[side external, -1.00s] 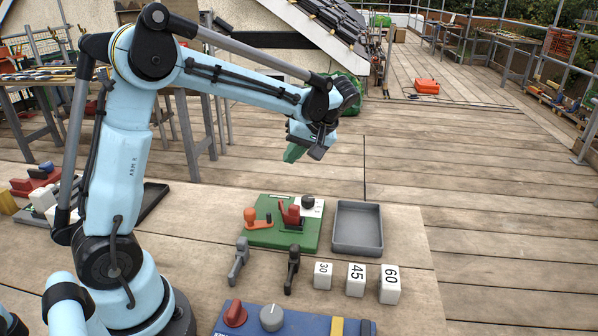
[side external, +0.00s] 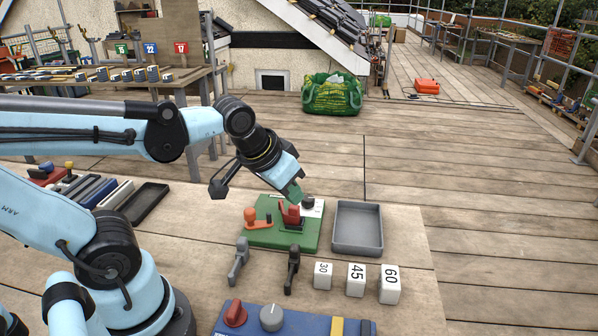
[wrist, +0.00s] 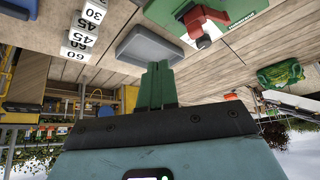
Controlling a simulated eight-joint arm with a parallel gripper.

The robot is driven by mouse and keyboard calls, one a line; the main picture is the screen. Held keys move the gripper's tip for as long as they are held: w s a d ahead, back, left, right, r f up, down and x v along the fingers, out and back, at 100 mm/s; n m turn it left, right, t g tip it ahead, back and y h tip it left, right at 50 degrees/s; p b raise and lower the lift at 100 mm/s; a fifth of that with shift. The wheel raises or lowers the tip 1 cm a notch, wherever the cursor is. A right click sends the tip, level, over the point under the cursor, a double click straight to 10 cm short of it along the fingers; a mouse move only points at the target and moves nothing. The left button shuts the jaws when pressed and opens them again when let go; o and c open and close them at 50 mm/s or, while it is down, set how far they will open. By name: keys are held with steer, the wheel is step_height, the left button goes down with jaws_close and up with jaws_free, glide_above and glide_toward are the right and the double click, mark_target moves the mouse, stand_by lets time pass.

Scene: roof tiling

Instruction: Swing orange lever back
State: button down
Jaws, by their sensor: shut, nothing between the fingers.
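The orange lever (side external: 252,216) stands at the left of a green board (side external: 258,238) on the table, with a rounded knob on top. A red lever (side external: 291,215) stands in the board's middle; it also shows in the wrist view (wrist: 204,24). My gripper (side external: 297,195) has green fingers and is shut and empty. In the side view its tips are just above the red lever, right of the orange lever; I cannot tell whether they touch anything. In the wrist view the shut fingers (wrist: 156,82) point toward the grey tray. The orange lever is not clear there.
A black knob (side external: 308,201) sits at the board's back right. An empty grey tray (side external: 358,246) lies right of the board. Grey and black handles (side external: 239,262) and numbered white blocks (side external: 356,279) stand in front. A blue panel (side external: 290,322) is at the front edge.

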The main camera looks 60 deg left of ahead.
steer(key=c, duration=1.8)
jaws_free()
steer(key=shift+s+d+f+m+t+h, duration=0.3)
steer(key=shift+s+d+m+t, duration=0.15)
steer(key=shift+d, duration=0.2)
steer(key=shift+c, duration=0.2)
steer(key=shift+o, duration=1.2)
steer(key=o, duration=0.5)
steer(key=a+n+g, duration=0.1)
steer(key=a+n, duration=0.1)
steer(key=a+r+n+g, duration=0.1)
steer(key=a+n, duration=0.2)
steer(key=a+n+g, duration=0.2)
steer(key=n, duration=0.1)
steer(key=shift+s+a+r, duration=0.1)
steer(key=shift+a+r, duration=0.1)
steer(key=shift+r, duration=0.05)
steer(key=n+g, duration=0.3)
steer(key=n, duration=0.5)
glide_toward(249, 210)
steer(key=shift+m, duration=0.25)
steer(key=shift+f, duration=4.6)
steer(key=shift+c, duration=0.6)
jaws_close()
